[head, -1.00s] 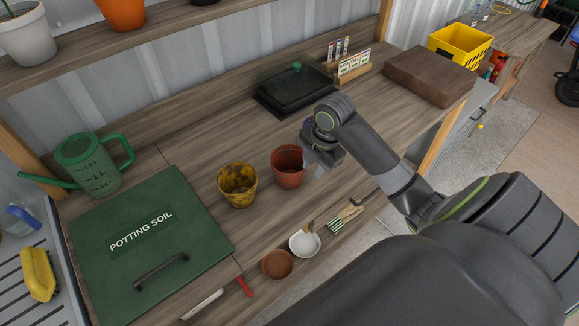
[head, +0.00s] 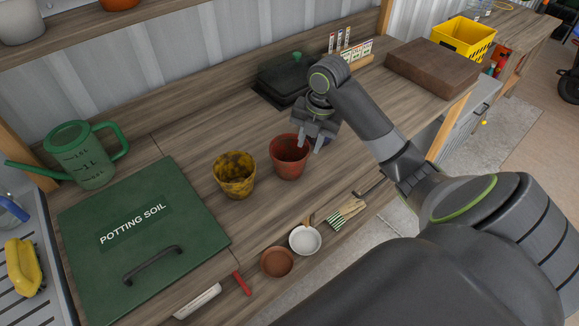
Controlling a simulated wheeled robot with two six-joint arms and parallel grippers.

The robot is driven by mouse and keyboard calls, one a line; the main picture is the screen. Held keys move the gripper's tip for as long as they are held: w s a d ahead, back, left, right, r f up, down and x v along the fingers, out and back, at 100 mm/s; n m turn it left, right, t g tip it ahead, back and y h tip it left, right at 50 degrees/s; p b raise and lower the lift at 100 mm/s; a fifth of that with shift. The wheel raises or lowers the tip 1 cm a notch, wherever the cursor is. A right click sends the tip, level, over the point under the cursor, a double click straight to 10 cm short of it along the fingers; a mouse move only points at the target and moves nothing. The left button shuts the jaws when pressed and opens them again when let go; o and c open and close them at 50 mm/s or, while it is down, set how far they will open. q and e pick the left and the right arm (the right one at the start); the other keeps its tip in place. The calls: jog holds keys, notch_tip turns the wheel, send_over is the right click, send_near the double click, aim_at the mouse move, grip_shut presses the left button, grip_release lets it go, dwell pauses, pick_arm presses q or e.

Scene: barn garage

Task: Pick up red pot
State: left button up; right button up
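The red pot (head: 287,162) stands upright on the wooden bench, to the right of a yellow, stained pot (head: 234,177). My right gripper (head: 312,144) is at the pot's right rear rim, pointing down. Its two fingers show spread apart. One finger overlaps the rim in the picture, and I cannot tell whether it touches or reaches inside. My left gripper is not in view.
A green potting soil lid (head: 145,245) and watering can (head: 84,155) are at the left. A black tray (head: 283,78) and brown block (head: 432,68) are behind.

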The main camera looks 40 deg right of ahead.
aim_at(303, 163)
jog(key=f+b, duration=0.3)
jog(key=w+f+b, duration=0.1)
jog(key=f+b, duration=0.2)
jog(key=f, duration=0.1)
jog(key=w+f+b, duration=0.1)
jog(key=f+b, duration=0.2)
jog(key=shift+f, duration=0.2)
grip_shut()
